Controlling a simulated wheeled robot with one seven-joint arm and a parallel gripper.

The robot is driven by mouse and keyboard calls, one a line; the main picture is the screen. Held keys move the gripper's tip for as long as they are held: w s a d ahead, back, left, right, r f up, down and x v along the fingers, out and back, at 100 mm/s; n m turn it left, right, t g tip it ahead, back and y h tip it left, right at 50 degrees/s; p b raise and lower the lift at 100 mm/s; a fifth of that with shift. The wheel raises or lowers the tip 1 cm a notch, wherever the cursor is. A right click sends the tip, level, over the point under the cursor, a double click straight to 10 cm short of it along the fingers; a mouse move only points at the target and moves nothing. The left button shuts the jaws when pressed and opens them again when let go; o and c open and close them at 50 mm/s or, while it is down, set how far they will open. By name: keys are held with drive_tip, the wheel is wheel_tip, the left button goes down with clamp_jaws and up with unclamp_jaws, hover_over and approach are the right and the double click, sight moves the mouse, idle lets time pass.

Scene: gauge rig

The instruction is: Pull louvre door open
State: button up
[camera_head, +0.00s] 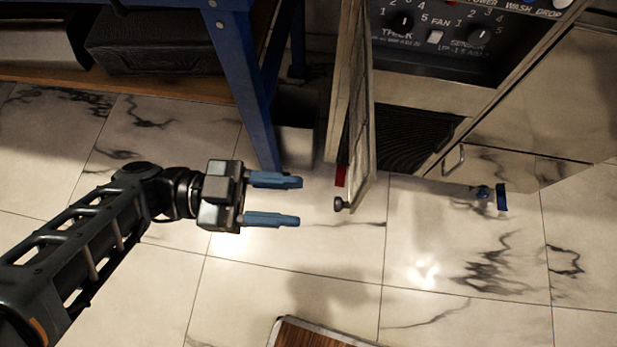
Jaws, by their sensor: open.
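The louvre door (358,130) stands swung out from the cabinet front, seen nearly edge-on from above. A small round knob (340,204) sits at its lower free end, with a red piece (341,176) beside it. My gripper (300,201) is open, with two blue fingers pointing right. It is left of the knob, with a gap between, and nothing is between the fingers. The slatted face of the door is mostly hidden by the viewing angle.
A control panel (445,40) with dials and a dark ribbed mat (415,138) are right of the door. A blue table leg (246,85) and a grey bin (296,135) stand left of it. A wooden board (325,335) lies at the bottom. The tiled floor between is clear.

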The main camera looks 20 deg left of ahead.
drive_tip(key=shift+v, duration=1.15)
